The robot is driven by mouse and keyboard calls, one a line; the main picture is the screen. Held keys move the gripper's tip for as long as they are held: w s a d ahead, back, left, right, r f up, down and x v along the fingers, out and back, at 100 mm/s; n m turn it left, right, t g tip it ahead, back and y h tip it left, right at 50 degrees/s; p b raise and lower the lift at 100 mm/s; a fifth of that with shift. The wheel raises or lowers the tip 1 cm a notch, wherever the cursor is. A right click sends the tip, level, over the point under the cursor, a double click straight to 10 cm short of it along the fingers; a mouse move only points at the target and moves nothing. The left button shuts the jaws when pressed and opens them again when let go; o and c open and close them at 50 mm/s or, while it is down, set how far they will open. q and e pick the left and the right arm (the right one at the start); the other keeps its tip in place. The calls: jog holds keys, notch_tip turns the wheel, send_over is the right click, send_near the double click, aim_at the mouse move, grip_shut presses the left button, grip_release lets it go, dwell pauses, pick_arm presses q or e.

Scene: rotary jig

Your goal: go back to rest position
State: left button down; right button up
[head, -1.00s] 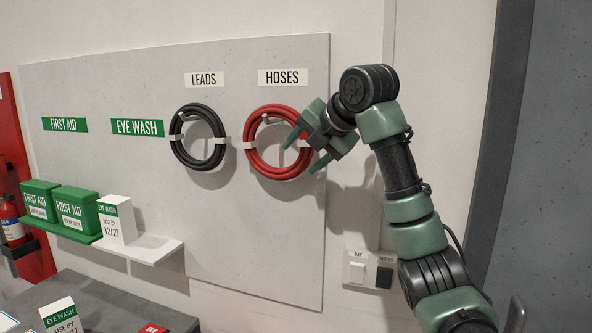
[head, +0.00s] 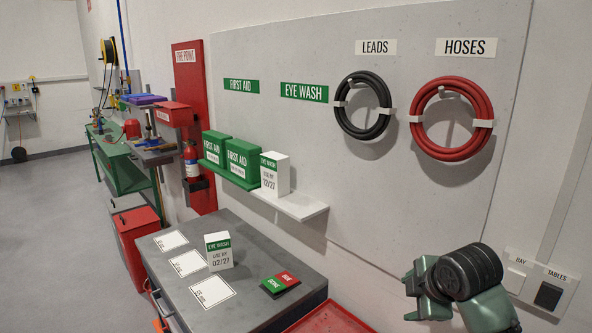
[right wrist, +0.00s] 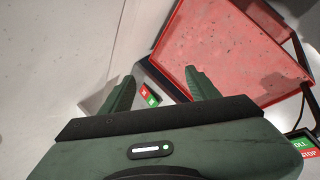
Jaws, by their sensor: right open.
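My right gripper (head: 412,297) is at the lower right of the head view, low in front of the wall panel and near the right end of the grey bench. In the right wrist view its two green fingers (right wrist: 160,90) stand apart with nothing held between them. The red hose coil (head: 452,118) hangs on the panel under the HOSES label, with the gripper well below it and apart. The black lead coil (head: 364,105) hangs to its left under LEADS. My left gripper is not in view.
The grey bench (head: 255,300) holds an eye wash box (head: 218,250), white cards and a green and red button block (head: 281,284). A red tray (head: 335,320) lies near the gripper. First aid boxes (head: 243,160) stand on a wall shelf. Floor at left is clear.

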jog(key=s+a+f+m+g, duration=0.1)
jog(key=s+a+f+m, duration=0.15)
jog(key=s+f, duration=0.45)
jog(key=s+a+f+m+g, duration=0.1)
jog(key=s+f+m, duration=0.3)
jog(key=s+f, duration=0.35)
jog(key=s+f+m+g, duration=0.1)
jog(key=s+f+m, duration=0.25)
jog(key=s, duration=0.65)
jog(key=s+f+m+g, duration=0.1)
jog(key=s+f+m, duration=0.3)
jog(key=s, duration=0.5)
notch_tip(320, 180, down, 30)
jog(key=s+a+g+b, duration=0.1)
jog(key=s+b, duration=0.1)
jog(key=b, duration=0.4)
jog(key=s+d+f+b, duration=0.1)
jog(key=s+f+b, duration=0.1)
jog(key=s+f, duration=0.6)
jog(key=s+d+f+g+b, duration=0.1)
jog(key=s+d+f+b, duration=0.1)
jog(key=s+f, duration=0.7)
notch_tip(320, 180, down, 5)
jog(key=shift+f+m+b, duration=0.15)
jog(key=shift+m+b, duration=0.15)
jog(key=shift+b, duration=0.25)
